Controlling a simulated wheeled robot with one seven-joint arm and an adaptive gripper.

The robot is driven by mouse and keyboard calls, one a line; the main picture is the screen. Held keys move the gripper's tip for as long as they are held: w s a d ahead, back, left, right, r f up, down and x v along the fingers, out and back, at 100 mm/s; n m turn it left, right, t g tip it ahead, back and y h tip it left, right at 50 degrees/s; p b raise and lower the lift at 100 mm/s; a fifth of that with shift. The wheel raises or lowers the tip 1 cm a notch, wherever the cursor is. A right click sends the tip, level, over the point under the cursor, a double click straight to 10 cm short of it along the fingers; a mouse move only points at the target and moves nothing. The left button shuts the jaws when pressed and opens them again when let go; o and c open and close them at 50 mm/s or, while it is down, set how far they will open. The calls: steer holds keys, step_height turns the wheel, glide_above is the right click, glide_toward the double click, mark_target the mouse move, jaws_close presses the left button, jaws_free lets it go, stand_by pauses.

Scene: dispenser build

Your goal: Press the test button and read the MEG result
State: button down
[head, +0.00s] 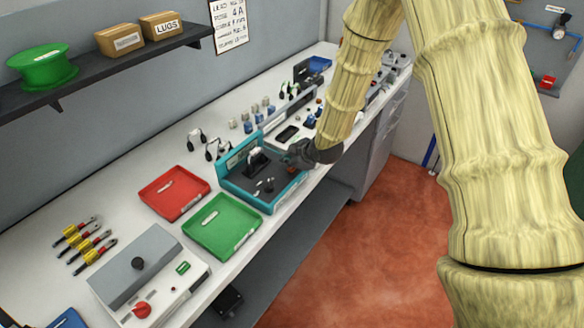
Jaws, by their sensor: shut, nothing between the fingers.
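My gripper (295,157) is dark and shut, and it hangs over the right end of a teal-rimmed case (229,166) on the bench. I cannot tell whether it touches the case. The case has a dark inside with small black and white parts in it. No MEG label or reading is legible, and I cannot tell which part is the test button.
A red tray (174,213) and a green tray (249,230) lie between the grey box and the case. Several yellow-and-red handled tools (83,238) lie at left. Small parts crowd the bench behind the gripper. A shelf (125,68) hangs above; red floor (345,255) is clear.

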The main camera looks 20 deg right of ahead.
mark_target(290, 168)
steer(key=shift+f, duration=0.4)
stand_by(0.4)
steer(key=shift+r, duration=0.1)
stand_by(0.3)
steer(key=shift+r, duration=0.75)
steer(key=shift+p, duration=0.3)
steer(key=shift+r+p, duration=1.45)
steer(key=shift+r, duration=1.1)
